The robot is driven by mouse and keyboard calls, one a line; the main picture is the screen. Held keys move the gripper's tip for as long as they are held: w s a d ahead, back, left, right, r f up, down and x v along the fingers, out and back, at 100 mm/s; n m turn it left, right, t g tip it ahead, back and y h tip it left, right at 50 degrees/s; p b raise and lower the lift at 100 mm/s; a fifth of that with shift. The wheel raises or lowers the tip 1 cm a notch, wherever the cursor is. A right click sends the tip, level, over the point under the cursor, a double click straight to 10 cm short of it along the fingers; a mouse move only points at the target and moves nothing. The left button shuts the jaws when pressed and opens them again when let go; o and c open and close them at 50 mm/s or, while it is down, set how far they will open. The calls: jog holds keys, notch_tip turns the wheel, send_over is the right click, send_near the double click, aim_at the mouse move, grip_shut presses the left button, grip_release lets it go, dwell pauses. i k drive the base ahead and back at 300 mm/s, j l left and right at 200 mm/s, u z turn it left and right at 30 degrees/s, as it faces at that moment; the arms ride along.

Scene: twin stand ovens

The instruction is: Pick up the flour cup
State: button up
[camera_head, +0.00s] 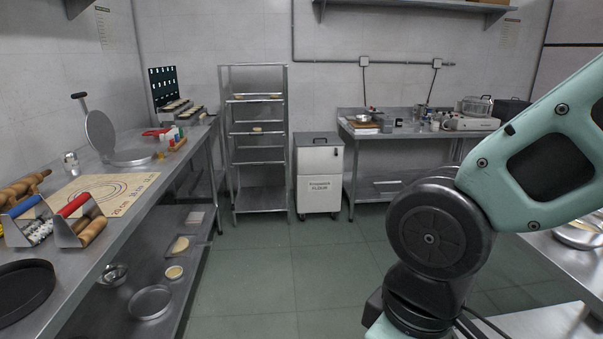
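I cannot make out a flour cup for certain. Small items, too small to tell apart, stand on the back table (372,133) to the right of the bin. My arm fills the right side of the view, bent at a black joint. My gripper is out of the picture, so its state is hidden.
A steel bench (133,210) runs along the left with a round press (103,135), a patterned mat (112,188) and rolling tools. A wire rack (259,190) stands left of the bin. The floor (265,270) between is clear. Another steel table edge (560,262) shows at right.

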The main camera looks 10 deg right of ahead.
aim_at(435, 126)
jog(key=i, duration=1)
jog(key=i+l+z, duration=0.15)
jog(key=i, duration=0.8)
jog(key=i+j, duration=0.15)
jog(key=i, duration=0.85)
jog(key=i+j+z, duration=0.1)
jog(key=i, duration=0.9)
jog(key=i+l+z, duration=0.15)
jog(key=i+z, duration=0.65)
jog(key=z, duration=0.15)
jog(key=i+j+z, duration=0.2)
jog(key=i+z, duration=1.1)
jog(key=i+j, duration=0.7)
jog(key=i, duration=0.2)
